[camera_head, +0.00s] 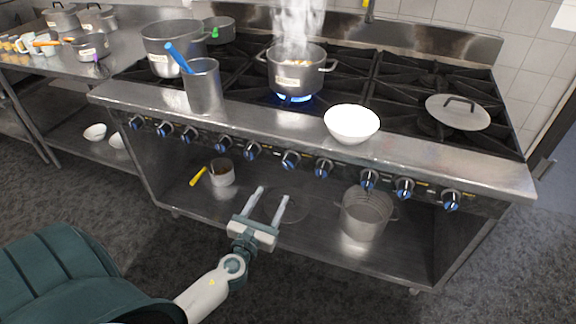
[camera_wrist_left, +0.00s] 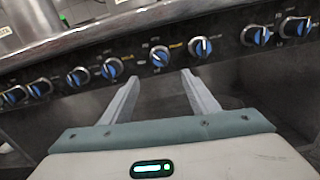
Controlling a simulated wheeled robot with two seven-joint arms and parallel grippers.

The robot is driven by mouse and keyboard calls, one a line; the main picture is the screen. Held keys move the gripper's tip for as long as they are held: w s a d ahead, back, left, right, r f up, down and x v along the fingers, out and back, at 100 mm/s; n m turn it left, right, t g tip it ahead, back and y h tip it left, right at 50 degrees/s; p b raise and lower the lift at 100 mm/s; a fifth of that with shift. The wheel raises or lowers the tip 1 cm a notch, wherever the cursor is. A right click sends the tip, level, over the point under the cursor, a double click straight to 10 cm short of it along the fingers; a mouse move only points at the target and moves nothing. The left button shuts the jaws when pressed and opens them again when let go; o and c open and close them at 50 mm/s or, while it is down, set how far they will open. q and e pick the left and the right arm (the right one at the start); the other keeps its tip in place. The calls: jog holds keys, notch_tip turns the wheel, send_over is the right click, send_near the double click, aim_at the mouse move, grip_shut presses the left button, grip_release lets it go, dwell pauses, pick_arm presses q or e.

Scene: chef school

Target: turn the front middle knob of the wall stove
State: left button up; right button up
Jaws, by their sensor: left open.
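The wall stove (camera_head: 440,165) has a row of blue and silver knobs along its front panel. A knob near the middle of the row (camera_head: 291,159) also shows in the left wrist view (camera_wrist_left: 160,57), with its pointer tilted. The knob to its right (camera_head: 324,168) has its pointer nearly upright in the wrist view (camera_wrist_left: 200,47). My left gripper (camera_head: 272,193) is open and empty, in front of and below the knob panel. In the wrist view its fingers (camera_wrist_left: 160,75) point towards the tilted knob, apart from it. My right gripper is not seen.
A steaming pot (camera_head: 295,75) stands over a lit blue flame. A white bowl (camera_head: 351,123), a metal container with a blue-handled utensil (camera_head: 203,88) and a lid (camera_head: 458,112) are on top. A colander-like pot (camera_head: 365,215) and small saucepan (camera_head: 222,173) sit on the lower shelf.

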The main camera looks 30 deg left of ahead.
pick_arm(q)
send_near(287, 167)
jog(key=p+x, duration=0.1)
jog(key=x, duration=0.3)
jog(key=shift+w+a, duration=0.1)
jog(key=shift+w, duration=0.1)
jog(key=x, duration=0.4)
jog(key=shift+w, duration=0.4)
jog(key=shift+w+a, duration=0.2)
jog(key=shift+w, duration=0.45)
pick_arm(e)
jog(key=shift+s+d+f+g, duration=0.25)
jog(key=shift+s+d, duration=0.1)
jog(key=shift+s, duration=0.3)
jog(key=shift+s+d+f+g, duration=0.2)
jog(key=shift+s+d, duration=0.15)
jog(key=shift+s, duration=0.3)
pick_arm(q)
jog(key=c, duration=0.9)
jog(key=shift+c, duration=0.8)
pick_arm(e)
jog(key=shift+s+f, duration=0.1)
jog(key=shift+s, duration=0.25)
